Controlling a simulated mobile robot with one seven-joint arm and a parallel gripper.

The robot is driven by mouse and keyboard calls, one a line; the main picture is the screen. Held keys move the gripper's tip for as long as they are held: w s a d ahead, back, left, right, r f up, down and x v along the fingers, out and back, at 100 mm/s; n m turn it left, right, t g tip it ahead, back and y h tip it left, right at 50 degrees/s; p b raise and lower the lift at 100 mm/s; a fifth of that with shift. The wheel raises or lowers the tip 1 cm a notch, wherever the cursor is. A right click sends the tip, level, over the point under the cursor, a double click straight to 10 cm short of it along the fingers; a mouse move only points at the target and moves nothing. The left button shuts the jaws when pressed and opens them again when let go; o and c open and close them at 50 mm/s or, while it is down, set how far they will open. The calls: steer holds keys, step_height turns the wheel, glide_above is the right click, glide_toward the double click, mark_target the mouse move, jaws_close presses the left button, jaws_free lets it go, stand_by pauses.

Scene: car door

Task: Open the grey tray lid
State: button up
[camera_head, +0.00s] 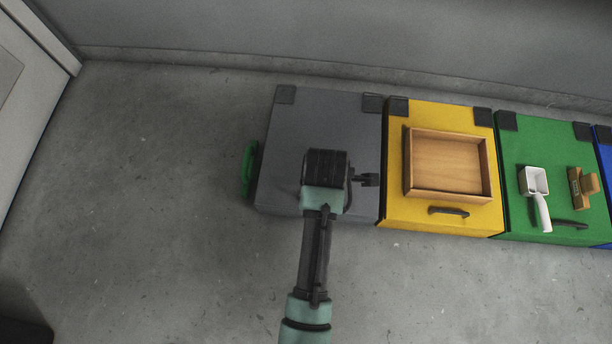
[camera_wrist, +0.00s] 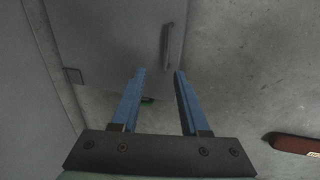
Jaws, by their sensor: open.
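The grey tray lid (camera_head: 285,130) is a flat panel on the leftmost box in the head view, and it is closed. In the wrist view the grey lid (camera_wrist: 110,35) fills the upper left, with its bar handle (camera_wrist: 167,47) near its right edge. My gripper (camera_wrist: 160,71) is open and empty. In the wrist view the handle shows just past the fingertips, between their lines, with a gap that I cannot judge. In the head view my arm covers the front of the grey lid and hides the handle and my fingers.
To the right stand a yellow box (camera_head: 396,190) with a wooden tray (camera_head: 447,163) and a green box (camera_head: 520,150) with a white scoop (camera_head: 537,190) and a brown block (camera_head: 583,187). A red-brown object (camera_wrist: 295,143) shows in the wrist view. The floor in front is clear.

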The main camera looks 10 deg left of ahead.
steer(key=b+x, duration=0.3)
steer(key=x, duration=0.1)
steer(key=s+b+x, duration=0.1)
steer(key=b+x, duration=0.2)
steer(key=x, duration=0.2)
steer(key=b+x, duration=0.4)
steer(key=x, duration=0.1)
steer(key=shift+s+a+f, duration=0.15)
steer(key=shift+a+f, duration=0.15)
steer(key=shift+f, duration=0.15)
jaws_close()
stand_by(0.8)
